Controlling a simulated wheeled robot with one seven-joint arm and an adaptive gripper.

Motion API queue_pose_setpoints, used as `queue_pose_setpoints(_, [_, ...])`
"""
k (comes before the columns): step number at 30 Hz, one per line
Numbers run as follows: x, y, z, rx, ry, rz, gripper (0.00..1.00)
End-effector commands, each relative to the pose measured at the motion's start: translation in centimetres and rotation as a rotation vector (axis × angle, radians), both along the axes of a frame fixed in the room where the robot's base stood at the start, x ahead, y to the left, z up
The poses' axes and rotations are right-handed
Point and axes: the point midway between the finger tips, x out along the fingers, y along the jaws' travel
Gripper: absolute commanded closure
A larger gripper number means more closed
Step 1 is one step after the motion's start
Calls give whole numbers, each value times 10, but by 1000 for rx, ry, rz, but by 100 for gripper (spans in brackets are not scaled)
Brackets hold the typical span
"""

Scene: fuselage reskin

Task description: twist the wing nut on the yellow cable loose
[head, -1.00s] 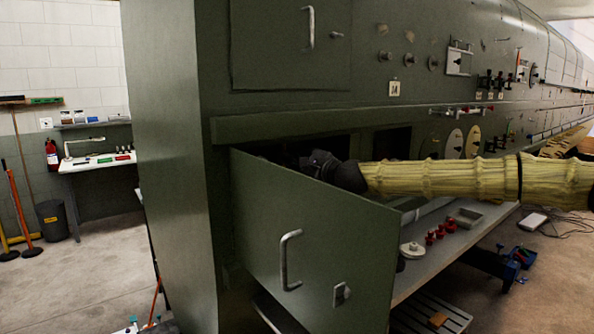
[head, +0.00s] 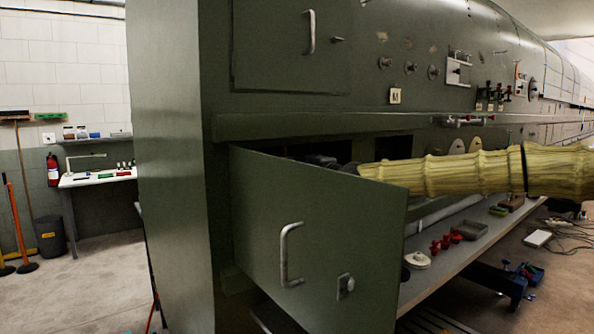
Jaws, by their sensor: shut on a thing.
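My arm, in a yellow ribbed sleeve, reaches from the right over the top edge of an open green panel (head: 300,225) into a dark opening in the fuselage side (head: 310,148). Only a dark part at the end of my arm shows above the panel edge. The fingertips of my gripper are hidden behind the panel, so I cannot see the jaws or what is between them. Neither the wing nut nor the yellow cable can be made out; the inside of the opening is dark and mostly covered.
The panel, with a metal handle (head: 288,255) and a latch (head: 345,286), stands between me and the opening. Behind it a grey shelf (head: 450,262) holds red knobs (head: 446,242), a white round piece (head: 417,260) and trays.

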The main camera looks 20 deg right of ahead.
Motion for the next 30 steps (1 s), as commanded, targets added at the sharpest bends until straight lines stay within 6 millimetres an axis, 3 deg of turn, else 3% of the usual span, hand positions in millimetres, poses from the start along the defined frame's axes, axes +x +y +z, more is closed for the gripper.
queue_pose_setpoints(15, [0,0,-2,-18,-4,1,100])
queue_pose_setpoints(16, [0,0,-2,-18,-4,1,80])
queue_pose_setpoints(17, [0,0,-2,-18,-4,1,75])
queue_pose_setpoints(30, [-5,-2,0,-17,-6,0,74])
